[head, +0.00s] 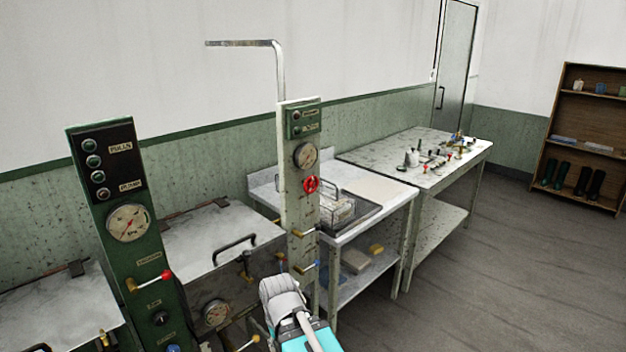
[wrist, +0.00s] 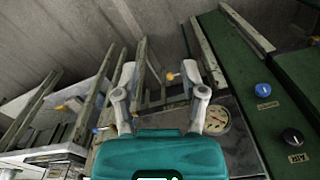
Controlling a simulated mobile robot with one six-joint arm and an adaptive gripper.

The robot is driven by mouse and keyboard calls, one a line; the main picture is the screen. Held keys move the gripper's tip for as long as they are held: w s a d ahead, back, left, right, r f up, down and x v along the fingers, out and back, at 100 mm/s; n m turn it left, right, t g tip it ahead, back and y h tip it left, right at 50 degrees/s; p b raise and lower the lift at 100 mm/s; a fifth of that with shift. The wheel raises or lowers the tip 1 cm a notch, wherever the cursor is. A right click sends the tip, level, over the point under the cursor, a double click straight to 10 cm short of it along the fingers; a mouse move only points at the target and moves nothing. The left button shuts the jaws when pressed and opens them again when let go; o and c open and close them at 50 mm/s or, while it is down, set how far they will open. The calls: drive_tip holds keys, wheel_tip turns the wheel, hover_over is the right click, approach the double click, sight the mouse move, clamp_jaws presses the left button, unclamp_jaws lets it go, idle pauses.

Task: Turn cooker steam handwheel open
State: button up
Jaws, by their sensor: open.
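A small red handwheel (head: 311,185) is on the front of the pale upright column (head: 299,225), below a round gauge (head: 306,155). My gripper (wrist: 162,75) is open in the wrist view, with its two pale fingers apart and nothing between them. The wrist view shows frames and a gauge (wrist: 216,119) beyond the fingers, and I cannot make out the red wheel there. In the head view my white and teal arm is at the bottom centre, below the handwheel and apart from it. The fingertips are not clear in that view.
A green control column (head: 127,225) with a gauge and a red-tipped lever stands at left. Brass valves with yellow and blue handles stick out below the handwheel. A lidded metal basin (head: 215,245) lies between the columns.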

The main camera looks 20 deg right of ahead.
drive_tip(key=shift+w+a, duration=0.1)
idle(0.3)
drive_tip(key=n+t+h+p, duration=0.4)
drive_tip(key=n+t+h, duration=0.2)
drive_tip(key=n+h, duration=1.35)
approach(311, 193)
drive_tip(key=a+r+n+y, duration=0.3)
drive_tip(key=r, duration=0.4)
drive_tip(key=shift+s+a+f, duration=0.1)
drive_tip(key=shift+s, duration=0.35)
drive_tip(key=x, duration=1.4)
drive_tip(key=shift+r, duration=0.25)
